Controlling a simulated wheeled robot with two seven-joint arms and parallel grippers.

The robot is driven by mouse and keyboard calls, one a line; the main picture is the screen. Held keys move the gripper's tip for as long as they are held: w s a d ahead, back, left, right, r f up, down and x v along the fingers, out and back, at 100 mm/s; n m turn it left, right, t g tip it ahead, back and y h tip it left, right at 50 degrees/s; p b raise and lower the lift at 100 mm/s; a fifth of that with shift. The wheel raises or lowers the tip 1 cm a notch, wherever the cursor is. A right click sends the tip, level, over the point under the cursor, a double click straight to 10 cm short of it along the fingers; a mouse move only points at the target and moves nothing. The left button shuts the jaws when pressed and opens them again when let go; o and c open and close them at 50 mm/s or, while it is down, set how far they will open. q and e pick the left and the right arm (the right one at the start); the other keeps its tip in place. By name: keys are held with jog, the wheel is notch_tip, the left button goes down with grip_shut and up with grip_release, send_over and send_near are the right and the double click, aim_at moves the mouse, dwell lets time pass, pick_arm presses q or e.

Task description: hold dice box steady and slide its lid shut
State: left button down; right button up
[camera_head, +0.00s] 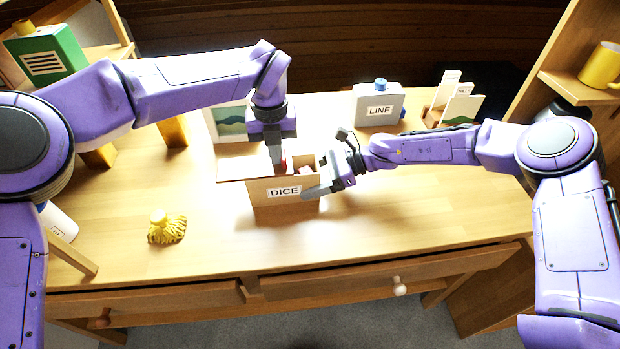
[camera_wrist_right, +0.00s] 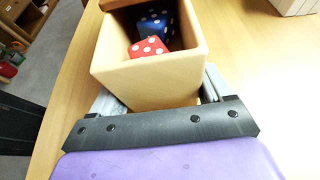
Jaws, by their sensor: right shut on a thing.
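The dice box (camera_head: 285,189), a wooden box labelled DICE, stands on the desk. Its lid (camera_head: 234,169) is a thin wooden board reaching out to the left of the box. In the right wrist view the box (camera_wrist_right: 152,82) is partly open, with a red die (camera_wrist_right: 149,47) and a blue die (camera_wrist_right: 152,26) inside. The lid's edge (camera_wrist_right: 122,3) shows at the top. My right gripper (camera_head: 322,182) is shut on the box, with fingers on either side. My left gripper (camera_head: 278,165) points down at the lid beside something small and red; I cannot tell whether it grips anything.
A yellow tasselled thing (camera_head: 166,228) lies at the left. A grey LINE container (camera_head: 378,104) and a card holder (camera_head: 455,103) stand at the back right. A picture (camera_head: 230,122) is behind my left gripper. The desk front is clear.

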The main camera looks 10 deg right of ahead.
aim_at(290, 162)
pick_arm(q)
jog(key=shift+d, duration=0.25)
jog(key=shift+d, duration=1.3)
jog(key=shift+d, duration=1.45)
jog(key=shift+a, duration=0.1)
